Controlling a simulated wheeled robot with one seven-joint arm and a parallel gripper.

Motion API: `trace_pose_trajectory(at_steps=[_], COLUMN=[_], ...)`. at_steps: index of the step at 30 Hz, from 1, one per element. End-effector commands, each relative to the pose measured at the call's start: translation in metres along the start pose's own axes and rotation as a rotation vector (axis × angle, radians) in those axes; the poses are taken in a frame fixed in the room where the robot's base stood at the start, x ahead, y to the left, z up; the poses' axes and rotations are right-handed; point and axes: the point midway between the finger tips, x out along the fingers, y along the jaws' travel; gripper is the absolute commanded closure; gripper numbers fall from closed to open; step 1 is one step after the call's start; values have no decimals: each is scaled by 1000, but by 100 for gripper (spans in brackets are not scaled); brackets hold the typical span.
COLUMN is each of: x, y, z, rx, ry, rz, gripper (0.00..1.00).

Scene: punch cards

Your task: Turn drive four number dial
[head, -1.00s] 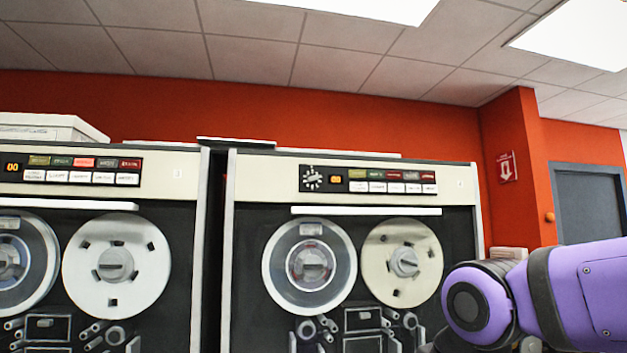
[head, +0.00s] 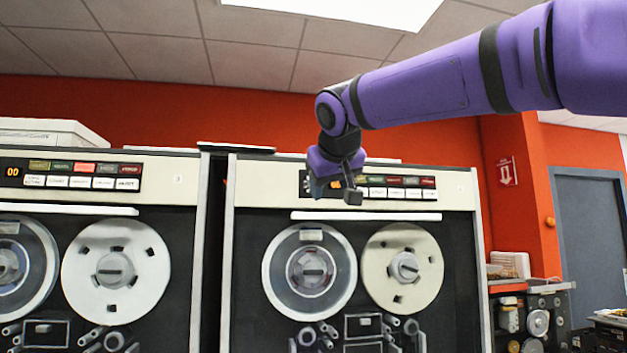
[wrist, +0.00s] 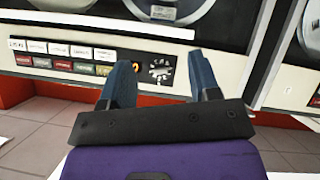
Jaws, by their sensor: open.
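In the head view my gripper (head: 330,188) is in front of the panel's left end and hides most of the dial. An orange number display (wrist: 136,66) is beside the dial.
Rows of coloured and white buttons (head: 396,187) are beside the dial. A light ledge (head: 385,217) runs below the panel, above two tape reels (head: 309,272). Another tape drive (head: 160,178) stands to the left.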

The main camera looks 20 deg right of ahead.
Motion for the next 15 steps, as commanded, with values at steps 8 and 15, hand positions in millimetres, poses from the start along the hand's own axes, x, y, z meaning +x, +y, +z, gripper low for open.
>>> trace_pose_trajectory(at_steps=[8,15], x=[-1,12], y=[9,11], z=[-88,-98], rx=[17,20], ry=[141,152], rz=[68,75], gripper=[44,44])
